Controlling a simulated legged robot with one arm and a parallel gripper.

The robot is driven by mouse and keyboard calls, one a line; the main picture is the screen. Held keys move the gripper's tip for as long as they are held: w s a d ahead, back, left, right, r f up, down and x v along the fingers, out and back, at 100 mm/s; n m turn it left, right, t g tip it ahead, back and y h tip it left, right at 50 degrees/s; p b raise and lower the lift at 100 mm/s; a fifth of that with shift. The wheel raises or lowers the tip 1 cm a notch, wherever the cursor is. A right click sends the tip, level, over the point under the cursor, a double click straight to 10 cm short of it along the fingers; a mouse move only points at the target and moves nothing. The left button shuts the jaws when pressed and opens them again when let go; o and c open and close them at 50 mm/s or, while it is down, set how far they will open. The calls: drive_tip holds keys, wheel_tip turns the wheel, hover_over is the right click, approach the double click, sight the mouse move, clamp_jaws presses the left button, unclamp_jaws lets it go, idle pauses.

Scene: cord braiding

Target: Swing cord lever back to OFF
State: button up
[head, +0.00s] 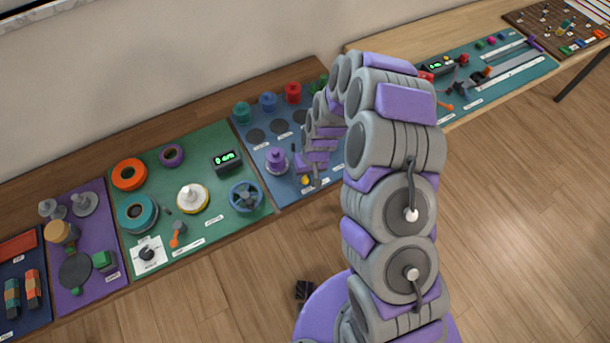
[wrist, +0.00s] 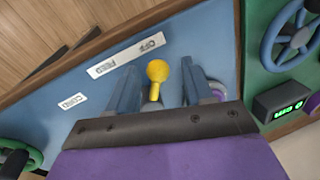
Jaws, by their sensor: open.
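The cord lever's yellow ball knob (wrist: 157,71) stands on its short yellow stem on the blue panel in the wrist view. It also shows small at the panel's front in the head view (head: 306,180). My gripper (wrist: 160,66) is open, with one grey finger on each side of the lever. I see gaps between the knob and both fingers. A white label reading OFF and FEED (wrist: 125,56) lies beyond the knob to the left. A second label reads CORD (wrist: 72,103).
A purple spool (head: 277,160) stands left of my gripper on the blue panel (head: 262,190). Green, blue and red spools (head: 268,102) line its back. The green panel to the left carries a blue handwheel (head: 246,197) and a lit display (head: 227,161).

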drive_tip(key=w+d+r+p, duration=0.1)
drive_tip(key=d+r, duration=0.2)
drive_tip(key=r, duration=1.4)
drive_tip(key=shift+w+p, duration=0.2)
drive_tip(key=shift+p, duration=0.1)
drive_tip(key=s+d+r+m+h+b, duration=0.1)
drive_tip(key=s+d+r, duration=0.4)
drive_tip(key=s+r, duration=0.15)
drive_tip(key=s+d+r+m+b, duration=0.1)
drive_tip(key=s+d+r, duration=0.3)
drive_tip(key=s+r, duration=0.3)
drive_tip(key=s+d+r+m, duration=0.1)
drive_tip(key=s+d, duration=0.2)
drive_tip(key=s, duration=0.5)
drive_tip(key=s+d+r+m+g+h+b, duration=0.1)
drive_tip(key=s+d, duration=0.2)
drive_tip(key=s, duration=0.6)
drive_tip(key=shift+s+d, duration=0.2)
drive_tip(key=shift+d, duration=0.05)
